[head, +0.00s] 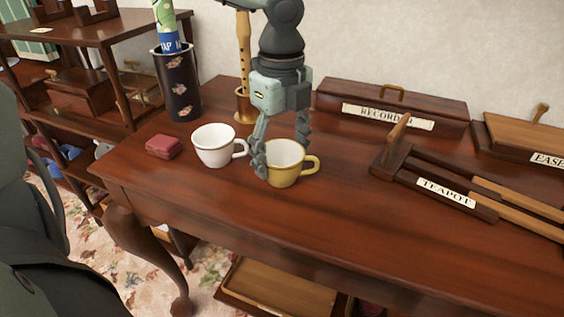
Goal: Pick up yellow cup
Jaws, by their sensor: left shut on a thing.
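The yellow cup (286,177) stands upright on the wooden table, with its handle pointing right and a white inside. My left gripper (282,160) comes down from above and is shut on the yellow cup, with one finger at the cup's left side and the other behind its far rim. The cup appears to rest on the tabletop; I cannot tell whether there is any gap beneath it. My right gripper is not in view.
A white cup (213,149) stands close by on the left, its handle towards my gripper. A red box (164,147), a black cylinder (179,90), a recorder box (392,112) and a teapot-labelled wooden piece (440,190) are around. The table front (300,232) is clear.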

